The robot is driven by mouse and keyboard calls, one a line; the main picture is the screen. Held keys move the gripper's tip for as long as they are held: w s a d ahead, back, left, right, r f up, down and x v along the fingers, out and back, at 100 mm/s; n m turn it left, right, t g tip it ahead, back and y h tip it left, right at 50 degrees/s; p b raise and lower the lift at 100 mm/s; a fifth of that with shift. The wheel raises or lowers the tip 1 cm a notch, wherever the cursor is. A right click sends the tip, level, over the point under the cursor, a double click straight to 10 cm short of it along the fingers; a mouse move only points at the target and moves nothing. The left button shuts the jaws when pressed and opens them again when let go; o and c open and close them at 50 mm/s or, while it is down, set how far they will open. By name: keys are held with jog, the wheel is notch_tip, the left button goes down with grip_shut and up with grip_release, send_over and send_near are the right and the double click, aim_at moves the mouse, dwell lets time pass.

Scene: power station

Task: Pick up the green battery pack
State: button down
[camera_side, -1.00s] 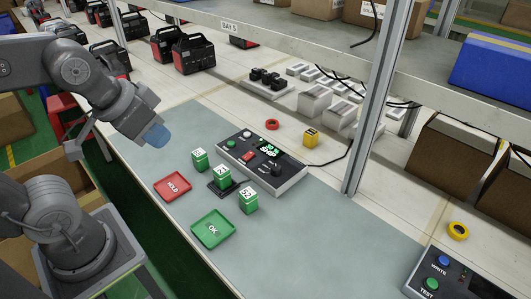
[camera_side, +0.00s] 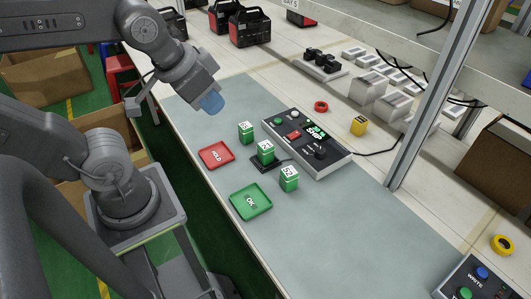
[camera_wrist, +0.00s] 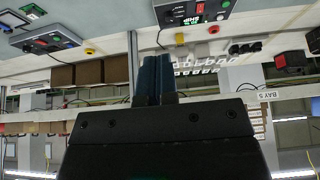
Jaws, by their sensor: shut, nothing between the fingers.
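Three green battery packs with white tops stand on the grey mat: a back one (camera_side: 246,132), a middle one (camera_side: 265,153) in a black cradle (camera_side: 262,166), and a front one (camera_side: 289,178). My gripper (camera_side: 211,102) has blue fingers, shut and empty, up and to the left of the packs in the side view. Its blue fingers (camera_wrist: 153,76) are together in the wrist view, where no green pack can be made out.
A red tray (camera_side: 216,155) and a green tray (camera_side: 251,201) lie left of the packs. A control box (camera_side: 307,144) with a lit display stands right of them. A metal post (camera_side: 425,105) rises further right. The front mat is clear.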

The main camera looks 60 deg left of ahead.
jog(key=c, duration=1.8)
grip_release()
jog(key=o, duration=1.3)
jog(key=m+g+y, duration=0.4)
jog(key=m+g, duration=0.2)
jog(key=m, duration=1.2)
send_over(266, 145)
jog(key=d, duration=0.5)
notch_tip(266, 145, down, 18)
jog(key=f, duration=0.1)
jog(key=shift+y, duration=0.3)
jog(key=x, duration=0.8)
jog(key=shift+f, duration=0.1)
jog(key=shift+w+a+x, duration=0.1)
jog(key=shift+a+x, duration=0.1)
jog(key=shift+x, duration=1.1)
jog(key=shift+w+a+x, duration=0.15)
jog(key=shift+x, duration=1.2)
